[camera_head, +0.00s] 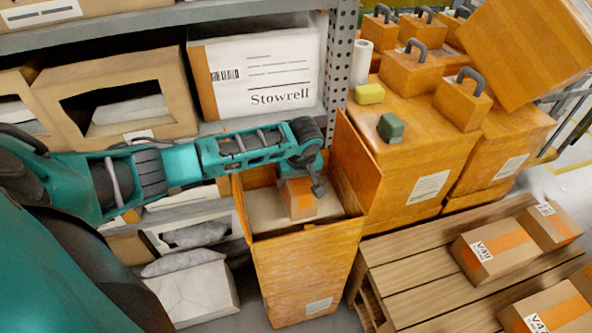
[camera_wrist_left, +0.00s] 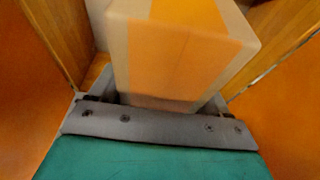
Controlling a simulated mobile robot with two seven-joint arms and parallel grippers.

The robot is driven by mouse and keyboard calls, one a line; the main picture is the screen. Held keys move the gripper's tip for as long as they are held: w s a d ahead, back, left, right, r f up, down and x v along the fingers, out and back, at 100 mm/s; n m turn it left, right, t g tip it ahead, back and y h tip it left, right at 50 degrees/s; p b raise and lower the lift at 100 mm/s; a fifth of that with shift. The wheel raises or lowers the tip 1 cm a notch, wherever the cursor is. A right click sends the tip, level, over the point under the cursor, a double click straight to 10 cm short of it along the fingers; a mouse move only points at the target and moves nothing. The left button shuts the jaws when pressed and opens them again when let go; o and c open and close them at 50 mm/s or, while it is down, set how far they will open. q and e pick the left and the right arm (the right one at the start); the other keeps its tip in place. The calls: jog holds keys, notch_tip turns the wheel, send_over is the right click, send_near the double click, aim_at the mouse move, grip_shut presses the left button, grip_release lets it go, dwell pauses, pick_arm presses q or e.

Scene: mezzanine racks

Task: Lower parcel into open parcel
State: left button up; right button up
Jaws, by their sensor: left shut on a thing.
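The open parcel (camera_head: 308,268) is a tall orange-brown carton with its top flaps raised, standing on the floor beside the shelf. A small brown parcel (camera_head: 301,203) with an orange tape band is over or within its opening. My left gripper (camera_head: 305,184) is shut on this parcel from above. In the left wrist view the held parcel (camera_wrist_left: 185,50) fills the upper middle, between the fingers. Brown carton walls (camera_wrist_left: 275,40) show on both sides of it. I cannot tell whether the parcel touches the light brown surface inside. My right gripper is not in view.
A wooden pallet (camera_head: 425,265) at right carries several taped parcels (camera_head: 497,247). Large cartons (camera_head: 425,150) stand behind, with padlock-shaped boxes (camera_head: 463,103) on top. The shelf at left holds a white Stowrell box (camera_head: 262,72) and open bins, and a metal post (camera_head: 341,60) stands close by.

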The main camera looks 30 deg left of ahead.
aim_at(301, 181)
pick_arm(q)
jog(key=shift+f+b, duration=1.2)
jog(key=shift+f, duration=1.75)
jog(key=o, duration=1.2)
jog(key=shift+o, duration=0.2)
jog(key=p+v, duration=0.3)
jog(key=v, duration=1)
